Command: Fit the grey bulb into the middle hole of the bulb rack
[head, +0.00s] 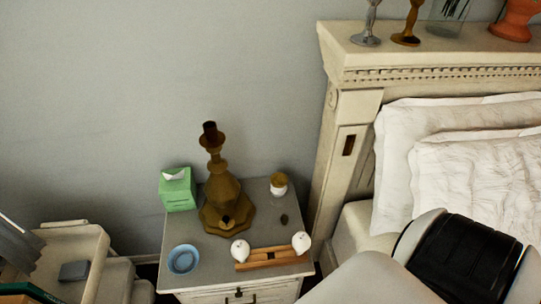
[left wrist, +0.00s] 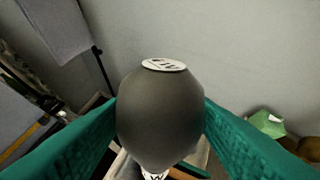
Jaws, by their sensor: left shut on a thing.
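The grey bulb (left wrist: 160,115) fills the middle of the left wrist view, with a pale lettered disc on its upper end. My left gripper (left wrist: 160,104) is shut on it, one teal finger on each side. The bulb and this gripper do not show in the head view. The wooden bulb rack (head: 268,264) lies on the nightstand near its front edge. A white bulb (head: 240,250) sits at its left end and another white bulb (head: 301,242) at its right end. A dark spot between them marks the empty middle. My right gripper is not in view.
On the nightstand (head: 215,272) are a blue bowl (head: 184,259), a brass candlestick (head: 222,190), a green tissue box (head: 177,190), a white cup (head: 279,188) and a small dark object (head: 284,219). The bed's headboard (head: 340,140) rises at the right.

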